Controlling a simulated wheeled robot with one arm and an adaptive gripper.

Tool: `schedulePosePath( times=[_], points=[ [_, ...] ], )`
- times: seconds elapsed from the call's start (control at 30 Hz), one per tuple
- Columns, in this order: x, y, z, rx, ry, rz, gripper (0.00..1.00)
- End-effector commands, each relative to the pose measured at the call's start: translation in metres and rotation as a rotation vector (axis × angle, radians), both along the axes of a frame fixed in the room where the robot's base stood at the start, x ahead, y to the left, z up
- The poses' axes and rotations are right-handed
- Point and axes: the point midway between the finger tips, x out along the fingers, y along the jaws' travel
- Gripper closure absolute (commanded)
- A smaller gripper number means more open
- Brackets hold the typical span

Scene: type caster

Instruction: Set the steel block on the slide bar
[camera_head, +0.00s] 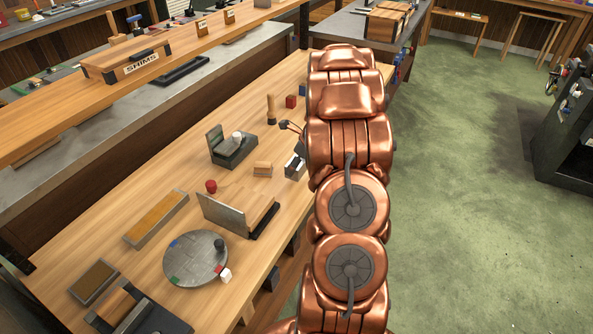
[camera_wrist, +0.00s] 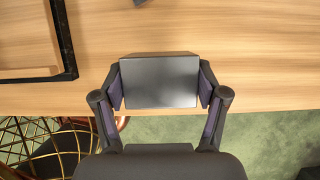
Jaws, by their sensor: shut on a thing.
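The steel block (camera_wrist: 158,84) is a grey, box-shaped piece with a smooth, flat face in the wrist view. My gripper (camera_wrist: 160,92) is shut on it, with one dark pad on each side. The block shows over the front edge of the wooden bench; I cannot tell its height above the bench. In the head view a small grey and dark block (camera_head: 294,166) shows beside my copper arm, likely the same one. The arm hides most of my gripper there. I cannot make out for sure which part is the slide bar.
On the bench (camera_head: 120,213) stand a board with a metal plate (camera_head: 222,215), a round grey plate (camera_head: 195,259), a dark stand (camera_head: 234,151) and a small wooden block (camera_head: 263,169). Green floor (camera_head: 470,220) is open on the right.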

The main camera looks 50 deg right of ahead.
Motion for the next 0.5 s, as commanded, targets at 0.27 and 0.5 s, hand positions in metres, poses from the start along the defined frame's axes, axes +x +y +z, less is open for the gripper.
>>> schedulePosePath(
  times=[0.27,0.5],
  points=[
    [-0.019,0.014,0.006,-0.002,-0.002,-0.002,0.97],
    [-0.044,0.034,0.008,0.000,-0.002,-0.001,0.97]
  ],
)
